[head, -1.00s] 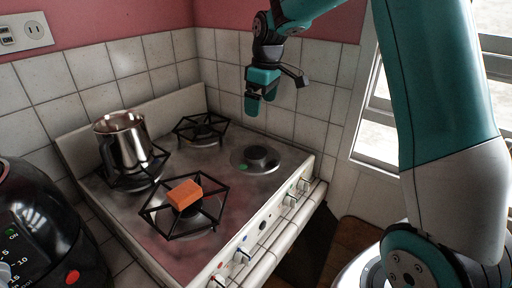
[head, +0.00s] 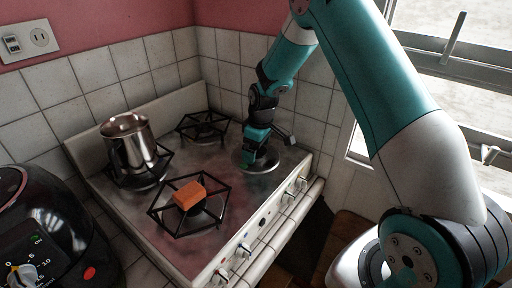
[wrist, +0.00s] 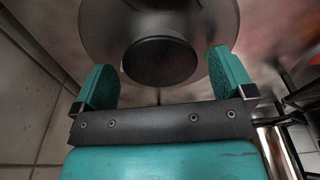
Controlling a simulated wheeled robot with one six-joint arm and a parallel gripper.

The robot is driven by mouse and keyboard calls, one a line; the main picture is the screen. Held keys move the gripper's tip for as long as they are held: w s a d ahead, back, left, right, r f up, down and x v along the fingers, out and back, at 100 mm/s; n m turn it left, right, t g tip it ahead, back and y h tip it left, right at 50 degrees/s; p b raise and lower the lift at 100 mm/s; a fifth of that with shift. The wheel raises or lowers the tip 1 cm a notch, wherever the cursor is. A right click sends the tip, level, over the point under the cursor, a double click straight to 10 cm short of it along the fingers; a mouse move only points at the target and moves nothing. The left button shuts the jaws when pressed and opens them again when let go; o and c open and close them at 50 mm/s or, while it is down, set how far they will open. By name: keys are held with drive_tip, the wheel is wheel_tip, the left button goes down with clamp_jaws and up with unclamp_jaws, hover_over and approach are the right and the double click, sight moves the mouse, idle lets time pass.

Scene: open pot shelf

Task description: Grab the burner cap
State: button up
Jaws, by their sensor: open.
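The burner cap (wrist: 160,62) is a dark round disc on a round metal burner plate (wrist: 95,30). In the wrist view it lies just ahead of and between the two teal fingertips of my gripper (wrist: 165,80), which are spread apart with nothing held. I cannot tell whether a finger touches the cap.
A steel pot (head: 128,146) stands on the back left grate. An orange block (head: 188,195) lies on the front grate (head: 215,209). Another grate (head: 203,127) at the back is empty. A tiled wall (head: 240,76) stands close behind the gripper. A black appliance (head: 45,225) is at left.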

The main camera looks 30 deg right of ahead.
drive_tip(key=shift+f, duration=0.15)
drive_tip(key=shift+c, duration=0.5)
drive_tip(key=c, duration=0.8)
drive_tip(key=shift+c, duration=0.2)
